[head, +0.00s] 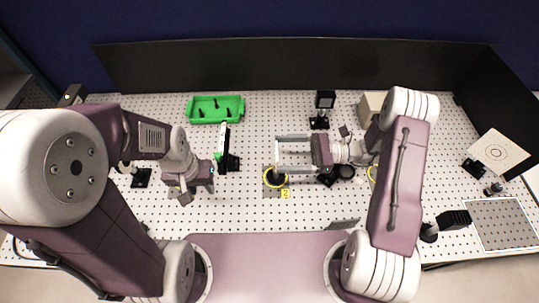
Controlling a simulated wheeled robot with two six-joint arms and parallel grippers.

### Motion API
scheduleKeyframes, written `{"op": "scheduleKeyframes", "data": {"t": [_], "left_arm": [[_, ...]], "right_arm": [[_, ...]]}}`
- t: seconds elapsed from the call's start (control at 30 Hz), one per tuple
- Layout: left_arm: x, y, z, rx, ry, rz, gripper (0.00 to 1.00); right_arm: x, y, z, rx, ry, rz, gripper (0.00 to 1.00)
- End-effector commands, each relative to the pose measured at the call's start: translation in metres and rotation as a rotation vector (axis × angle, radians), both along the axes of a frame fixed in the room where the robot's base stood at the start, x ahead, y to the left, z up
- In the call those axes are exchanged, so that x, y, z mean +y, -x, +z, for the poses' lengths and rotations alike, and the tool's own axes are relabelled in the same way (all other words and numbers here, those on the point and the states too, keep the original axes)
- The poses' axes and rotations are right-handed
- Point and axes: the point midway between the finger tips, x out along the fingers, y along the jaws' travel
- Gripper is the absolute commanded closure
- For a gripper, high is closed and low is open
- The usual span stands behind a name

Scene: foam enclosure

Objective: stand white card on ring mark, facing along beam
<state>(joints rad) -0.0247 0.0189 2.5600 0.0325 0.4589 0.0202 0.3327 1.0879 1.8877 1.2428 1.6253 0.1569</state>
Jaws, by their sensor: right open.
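My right gripper (279,153) is open, its two long pale fingers pointing left. A thin pale upright edge at their tips looks like the white card (277,152) seen nearly edge-on; I cannot tell whether the fingers touch it. Below it, a round black base (276,175) stands inside the yellow ring mark (270,184), near a yellow label "2". The card's facing is hard to read, and no beam line shows. My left gripper (187,194) hangs over the board at left, apart from the card; its jaws are unclear.
A green tray (215,121) with small black parts lies at the back. A white-and-green upright plate (221,145) on a black mount stands left of the ring. A target card (498,152) stands at right. Black walls close the back and right.

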Motion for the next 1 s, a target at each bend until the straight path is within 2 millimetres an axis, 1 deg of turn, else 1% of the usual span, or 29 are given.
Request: {"op": "scheduleKeyframes", "data": {"t": [0.03, 0.1, 0.2, 0.3, 0.47, 0.6, 0.67, 0.7, 0.77, 0.8, 0.87, 0.9, 0.97, 1.0], "left_arm": [[0.0, 0.0, -0.007, 0.0, 0.0, 0.0, 0.64], [0.0, 0.0, -0.011, 0.0, 0.0, 0.0, 0.64], [0.0, 0.0, -0.015, 0.0, 0.0, 0.0, 0.64], [0.0, 0.0, -0.017, 0.0, 0.0, 0.0, 0.64], [0.0, 0.0, -0.018, 0.0, 0.0, 0.0, 0.64], [0.0, 0.0, -0.018, 0.0, 0.0, 0.0, 0.64], [0.0, 0.0, -0.018, 0.0, 0.0, 0.0, 0.64], [0.0, 0.0, -0.017, 0.0, 0.0, 0.0, 0.64], [0.0, 0.0, -0.017, 0.0, 0.0, 0.0, 0.64], [0.0, 0.0, -0.018, 0.0, 0.0, 0.0, 0.64], [0.0, 0.0, -0.018, 0.0, 0.0, 0.0, 0.64], [0.0, 0.0, -0.018, 0.0, 0.0, 0.0, 0.64], [0.0, 0.0, -0.018, 0.0, 0.0, 0.0, 0.64], [0.0, 0.0, -0.018, 0.0, 0.0, 0.0, 0.64]], "right_arm": [[-0.013, -0.001, -0.004, -0.003, 0.001, -0.005, 0.15], [-0.027, -0.001, -0.003, -0.003, 0.001, -0.004, 0.15], [-0.044, 0.0, -0.003, -0.001, 0.001, -0.004, 0.15], [-0.056, -0.001, -0.002, -0.001, 0.0, -0.002, 0.15], [-0.064, 0.0, 0.0, 0.0, 0.0, 0.001, 0.15], [-0.061, 0.003, 0.0, -0.005, 0.022, 0.018, 0.15], [-0.053, 0.015, -0.003, -0.026, 0.092, 0.072, 0.15], [-0.046, 0.028, -0.006, -0.052, 0.172, 0.138, 0.15], [-0.039, 0.058, -0.016, -0.129, 0.346, 0.276, 0.15], [-0.041, 0.08, -0.025, -0.205, 0.481, 0.387, 0.15], [-0.054, 0.106, -0.037, -0.354, 0.678, 0.555, 0.15], [-0.066, 0.117, -0.042, -0.468, 0.799, 0.66, 0.15], [-0.086, 0.124, -0.047, -0.651, 0.954, 0.802, 0.15], [-0.098, 0.123, -0.047, -0.774, 1.039, 0.883, 0.15]]}}
